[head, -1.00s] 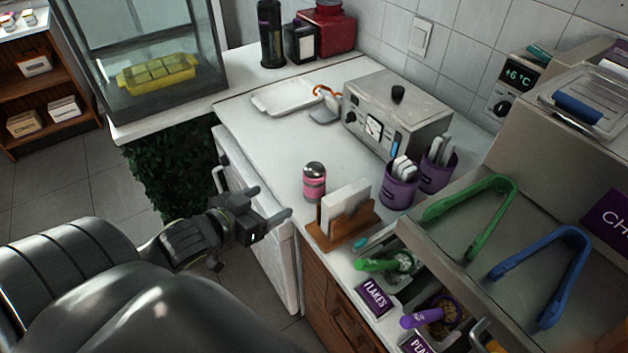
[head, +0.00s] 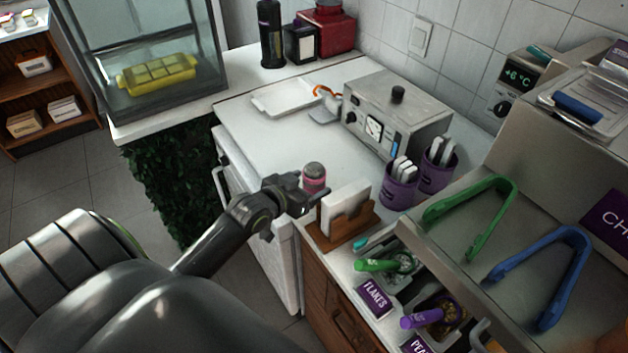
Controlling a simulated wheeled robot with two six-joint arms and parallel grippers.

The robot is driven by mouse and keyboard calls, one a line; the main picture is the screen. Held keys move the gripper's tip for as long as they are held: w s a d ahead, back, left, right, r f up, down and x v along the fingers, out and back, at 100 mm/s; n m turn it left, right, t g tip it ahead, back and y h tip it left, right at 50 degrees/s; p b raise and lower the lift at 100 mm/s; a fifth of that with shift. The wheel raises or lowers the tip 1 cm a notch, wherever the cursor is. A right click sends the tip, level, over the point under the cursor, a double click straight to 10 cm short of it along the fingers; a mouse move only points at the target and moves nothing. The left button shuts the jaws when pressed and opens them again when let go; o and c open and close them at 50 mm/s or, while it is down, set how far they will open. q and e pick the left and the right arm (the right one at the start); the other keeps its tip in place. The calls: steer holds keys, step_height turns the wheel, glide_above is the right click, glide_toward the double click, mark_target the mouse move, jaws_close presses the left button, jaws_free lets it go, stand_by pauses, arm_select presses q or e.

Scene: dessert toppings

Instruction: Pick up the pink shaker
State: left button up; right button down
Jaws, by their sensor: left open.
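The pink shaker (head: 314,173), with a grey top, stands upright on the white counter, left of the wooden napkin holder. My left gripper (head: 311,188) is open at the shaker. One finger is at its left side and the other crosses in front of its lower part, hiding its base. I cannot tell whether either finger touches it. My right gripper is not in view.
The wooden holder (head: 344,232) with white napkins stands close right of the shaker. Purple cups (head: 399,188) and a steel appliance (head: 398,112) are behind it. A white tray (head: 285,98) lies farther back. The counter left of the appliance is mostly clear.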

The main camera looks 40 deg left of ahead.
arm_select(q)
steer(key=shift+x, duration=1.45)
steer(key=shift+r, duration=0.1)
steer(key=c, duration=1.1)
